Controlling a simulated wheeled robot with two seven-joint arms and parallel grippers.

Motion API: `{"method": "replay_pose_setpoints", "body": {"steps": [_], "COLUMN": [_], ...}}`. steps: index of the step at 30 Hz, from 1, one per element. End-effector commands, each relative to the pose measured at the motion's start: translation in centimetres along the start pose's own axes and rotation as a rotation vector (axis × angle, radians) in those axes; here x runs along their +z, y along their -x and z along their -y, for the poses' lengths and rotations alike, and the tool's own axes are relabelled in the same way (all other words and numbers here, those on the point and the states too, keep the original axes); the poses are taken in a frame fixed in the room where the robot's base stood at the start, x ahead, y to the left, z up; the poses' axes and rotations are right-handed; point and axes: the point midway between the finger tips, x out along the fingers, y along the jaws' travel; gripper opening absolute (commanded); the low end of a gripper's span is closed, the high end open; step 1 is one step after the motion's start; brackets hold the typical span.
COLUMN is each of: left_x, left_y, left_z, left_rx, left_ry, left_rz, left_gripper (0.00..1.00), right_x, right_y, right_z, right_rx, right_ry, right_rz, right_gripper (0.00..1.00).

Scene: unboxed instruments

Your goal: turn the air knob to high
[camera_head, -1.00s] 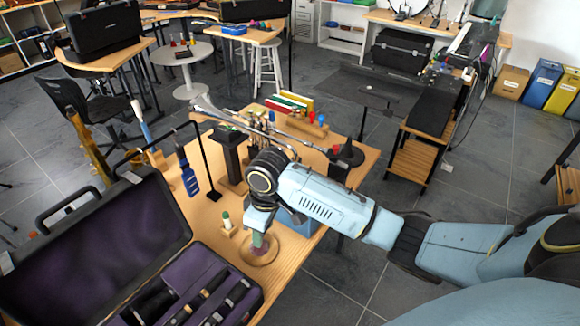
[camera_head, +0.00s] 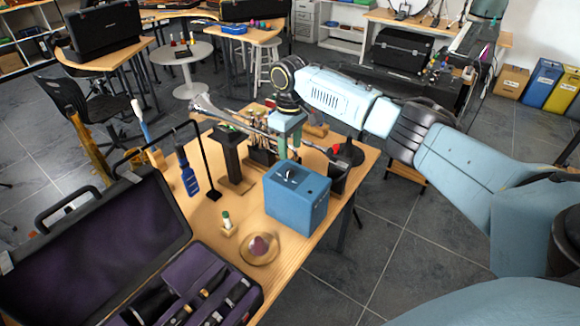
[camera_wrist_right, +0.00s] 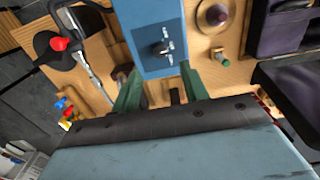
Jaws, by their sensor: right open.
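A blue box (camera_head: 297,205) stands upright near the right edge of the wooden table. A small dark knob (camera_head: 290,174) with pale marks beside it sits on its top. In the right wrist view the box (camera_wrist_right: 145,20) and the knob (camera_wrist_right: 158,48) show at the top middle; the marks are too small to read. My right gripper (camera_head: 289,148) is just behind and above the box in the head view. In the wrist view its green fingers (camera_wrist_right: 161,88) are apart and empty, and the knob lies beyond their tips. My left gripper is not in view.
A round wooden dish (camera_head: 270,255) with a purple lump and a small green-topped bottle (camera_head: 226,221) stand in front of the box. A silver instrument (camera_head: 215,112) on stands lies behind. An open black case (camera_head: 100,245) fills the front left.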

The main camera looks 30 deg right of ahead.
Motion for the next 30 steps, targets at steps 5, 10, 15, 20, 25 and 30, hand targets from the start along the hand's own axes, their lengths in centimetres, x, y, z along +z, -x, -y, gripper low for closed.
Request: {"method": "replay_pose_setpoints", "body": {"steps": [5,10,15,20,25,30], "left_x": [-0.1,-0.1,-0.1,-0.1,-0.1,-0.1], "left_y": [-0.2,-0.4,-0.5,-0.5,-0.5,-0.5], "left_z": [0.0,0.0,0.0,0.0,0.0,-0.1], "left_rx": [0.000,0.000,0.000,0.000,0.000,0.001], "left_ry": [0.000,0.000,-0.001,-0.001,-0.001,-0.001], "left_rz": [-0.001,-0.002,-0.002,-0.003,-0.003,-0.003], "left_gripper": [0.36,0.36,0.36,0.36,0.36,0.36], "right_x": [0.0,0.0,0.0,0.0,0.0,0.0], "right_y": [-4.0,-6.5,-7.7,-7.9,-7.9,-7.9], "right_z": [0.1,0.1,0.1,0.0,0.0,0.0], "right_rx": [-0.001,-0.001,-0.001,0.000,0.000,0.000], "right_ry": [-0.001,0.001,0.001,0.000,0.001,0.001], "right_rz": [0.003,0.001,0.000,-0.001,-0.001,-0.001], "right_gripper": [0.45,0.45,0.45,0.45,0.42,0.20]}}
